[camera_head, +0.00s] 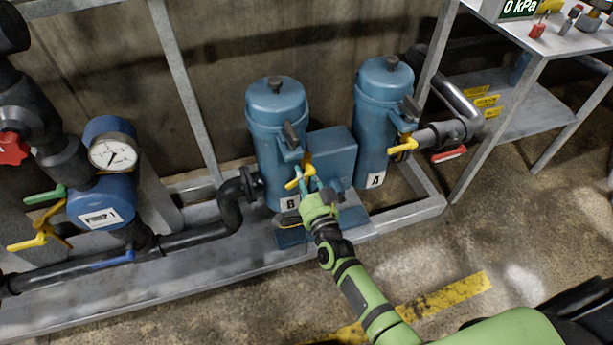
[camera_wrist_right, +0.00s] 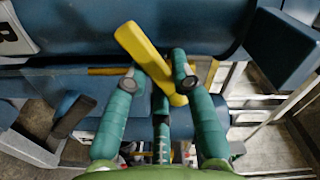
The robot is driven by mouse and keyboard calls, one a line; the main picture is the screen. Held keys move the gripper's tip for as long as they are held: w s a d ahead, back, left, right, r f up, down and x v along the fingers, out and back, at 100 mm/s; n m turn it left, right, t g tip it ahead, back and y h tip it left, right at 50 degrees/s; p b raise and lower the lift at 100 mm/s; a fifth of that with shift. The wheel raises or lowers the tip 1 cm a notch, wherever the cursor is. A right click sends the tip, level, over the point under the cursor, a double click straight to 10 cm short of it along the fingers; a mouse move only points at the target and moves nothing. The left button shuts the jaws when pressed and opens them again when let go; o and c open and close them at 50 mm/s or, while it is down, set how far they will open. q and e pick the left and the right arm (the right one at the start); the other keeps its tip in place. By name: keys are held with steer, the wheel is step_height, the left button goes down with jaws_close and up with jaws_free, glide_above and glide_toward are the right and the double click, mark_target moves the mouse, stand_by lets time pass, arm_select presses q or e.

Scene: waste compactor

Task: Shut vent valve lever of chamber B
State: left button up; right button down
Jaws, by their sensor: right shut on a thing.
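Chamber B (camera_head: 275,140) is a blue upright cylinder with a white B label (camera_head: 289,203). Its yellow vent valve lever (camera_head: 296,180) sits low on its front right side and slants. It fills the middle of the right wrist view (camera_wrist_right: 141,52), running diagonally from upper left to lower right. My right gripper (camera_head: 309,186) reaches up from below. In the wrist view its green fingers (camera_wrist_right: 155,85) are closed around the lower part of the lever, partly hiding it. My left gripper is not in view.
Chamber A (camera_head: 382,125) stands to the right with its own yellow lever (camera_head: 404,145). A blue box (camera_head: 332,155) sits between the chambers. Black pipes, a gauge (camera_head: 113,152) and other coloured levers are at the left. A metal table (camera_head: 560,40) is upper right. The floor in front is open.

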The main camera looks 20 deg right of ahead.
steer(key=m, duration=0.3)
steer(key=r+m, duration=0.1)
steer(key=shift+a+m, duration=0.3)
steer(key=shift+m, duration=0.1)
steer(key=shift+r+m, duration=0.1)
steer(key=shift+m, duration=0.4)
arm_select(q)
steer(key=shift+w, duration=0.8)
arm_select(e)
steer(key=shift+r+m, duration=0.1)
steer(key=shift+m, duration=0.3)
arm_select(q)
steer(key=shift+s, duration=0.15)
arm_select(e)
steer(key=c, duration=1)
jaws_free()
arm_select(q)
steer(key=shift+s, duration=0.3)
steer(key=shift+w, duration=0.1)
arm_select(e)
steer(key=s, duration=1.2)
steer(key=shift+d, duration=0.15)
